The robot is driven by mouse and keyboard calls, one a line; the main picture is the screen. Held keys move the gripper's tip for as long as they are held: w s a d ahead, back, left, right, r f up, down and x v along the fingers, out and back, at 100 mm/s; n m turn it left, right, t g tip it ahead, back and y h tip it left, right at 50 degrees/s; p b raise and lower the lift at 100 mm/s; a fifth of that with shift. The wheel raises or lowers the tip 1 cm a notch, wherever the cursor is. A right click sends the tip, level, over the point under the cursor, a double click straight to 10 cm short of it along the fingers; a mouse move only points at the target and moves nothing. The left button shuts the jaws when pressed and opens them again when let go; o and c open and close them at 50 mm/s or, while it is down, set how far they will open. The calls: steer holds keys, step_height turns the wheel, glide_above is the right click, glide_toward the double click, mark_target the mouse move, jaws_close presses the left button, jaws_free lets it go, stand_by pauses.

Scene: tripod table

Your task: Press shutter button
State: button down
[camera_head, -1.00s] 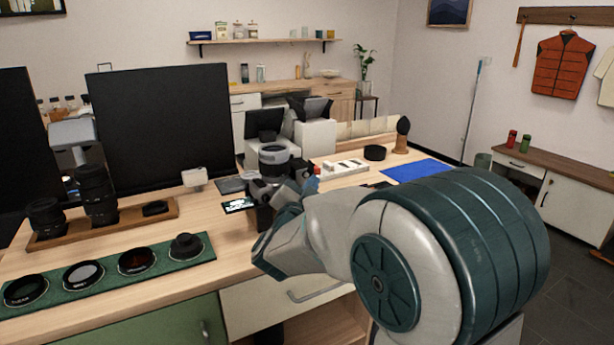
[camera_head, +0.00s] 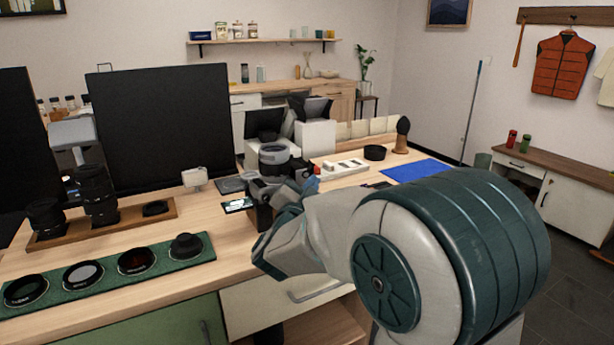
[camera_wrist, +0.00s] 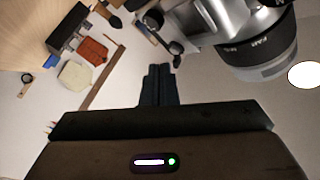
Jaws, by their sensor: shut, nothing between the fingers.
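In the head view, a grey-and-black device (camera_head: 273,158) with a pale ring stands on the table, beyond my forearm. In the wrist view, a silver and black device (camera_wrist: 245,35) fills the upper right, with a ring lettered "PAN". I cannot tell for sure that these are the same thing. No shutter button can be made out in either view. My gripper (camera_wrist: 160,72) shows in the wrist view with its dark fingers together and empty, left of and apart in the picture from the silver device. In the head view my arm and other things largely hide the fingertips.
A wooden tray (camera_head: 128,222) with black lenses and a green mat (camera_head: 100,275) with round filters lie at left. A small white box (camera_head: 195,177) and a white strip (camera_head: 342,169) stand near the device. A blue mat (camera_head: 417,170) lies at right.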

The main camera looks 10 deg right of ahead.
stand_by(0.7)
steer(key=shift+w+a, duration=0.15)
steer(key=shift+w, duration=0.25)
steer(key=shift+w+a, duration=0.1)
steer(key=shift+w, duration=0.2)
stand_by(0.3)
steer(key=shift+s+b, duration=0.15)
steer(key=shift+b, duration=0.15)
steer(key=shift+s+d, duration=0.25)
steer(key=shift+s, duration=0.3)
steer(key=s, duration=0.1)
steer(key=s+d+b, duration=0.1)
steer(key=s, duration=0.2)
steer(key=shift+s+d+b, duration=0.25)
steer(key=shift+s+b, duration=0.1)
steer(key=shift+s, duration=0.05)
steer(key=shift+f, duration=0.1)
stand_by(2.3)
